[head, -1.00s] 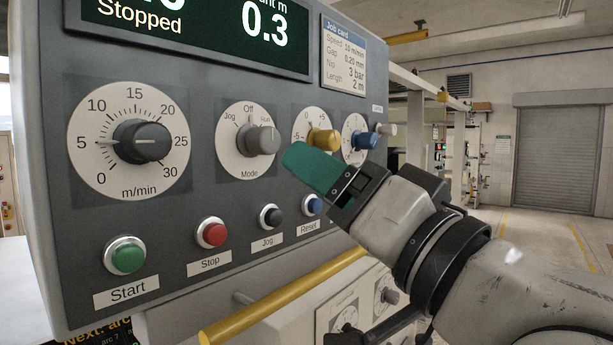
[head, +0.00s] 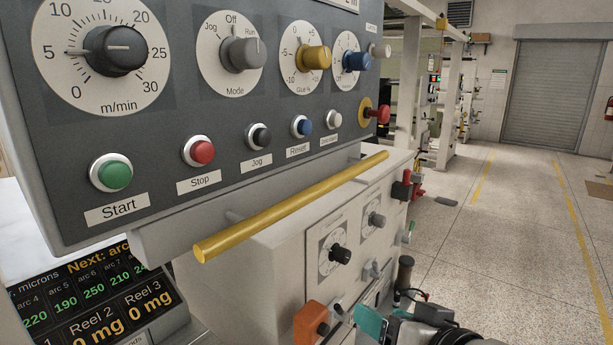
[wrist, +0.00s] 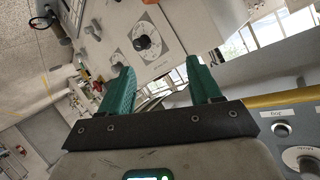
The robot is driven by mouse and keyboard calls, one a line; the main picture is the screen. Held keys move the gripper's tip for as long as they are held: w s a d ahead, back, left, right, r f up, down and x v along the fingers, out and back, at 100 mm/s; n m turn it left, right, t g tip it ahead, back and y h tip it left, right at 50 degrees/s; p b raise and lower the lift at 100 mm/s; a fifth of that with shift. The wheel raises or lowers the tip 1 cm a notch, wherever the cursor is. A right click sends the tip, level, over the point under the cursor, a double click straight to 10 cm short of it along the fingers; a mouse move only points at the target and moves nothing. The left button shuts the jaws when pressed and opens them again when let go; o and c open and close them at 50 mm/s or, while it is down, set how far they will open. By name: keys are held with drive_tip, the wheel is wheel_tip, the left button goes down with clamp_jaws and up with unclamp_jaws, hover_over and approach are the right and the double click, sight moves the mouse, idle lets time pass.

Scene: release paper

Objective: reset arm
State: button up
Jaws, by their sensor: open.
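My gripper (head: 372,325) is low at the bottom edge of the head view, in front of the lower white cabinet and below the yellow bar. In the wrist view my gripper (wrist: 161,90) shows its two green fingers spread apart with nothing between them. The control panel (head: 75,195) fills the upper left of the head view, clear of my gripper. It carries a speed dial (head: 116,50), a mode knob (head: 243,54), a green start button (head: 112,172) and a red stop button (head: 198,151).
A yellow bar (head: 290,207) runs below the panel. The lower cabinet (head: 255,245) has dials, and an orange block (head: 311,322) is close left of my gripper. A dark display (head: 90,300) sits at lower left. Open floor (head: 500,235) lies to the right.

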drive_tip(key=s+d+f+g+h, duration=0.1)
drive_tip(key=s+d+f, duration=0.15)
drive_tip(key=f, duration=0.35)
drive_tip(key=s+d+f+g+h, duration=0.1)
drive_tip(key=s+d+f+g, duration=0.15)
drive_tip(key=f, duration=0.25)
drive_tip(key=s+d+f+g+h, duration=0.1)
drive_tip(key=s+d+f+g, duration=0.3)
drive_tip(key=s+f, duration=0.6)
drive_tip(key=s+d+f+g+h, duration=0.2)
drive_tip(key=s+d+f, duration=0.4)
drive_tip(key=s+f, duration=0.5)
drive_tip(key=s+g, duration=0.1)
drive_tip(key=s, duration=0.2)
drive_tip(key=shift+s+d+f+g, duration=0.15)
drive_tip(key=shift+s+d+g, duration=0.15)
drive_tip(key=shift+s+g, duration=0.05)
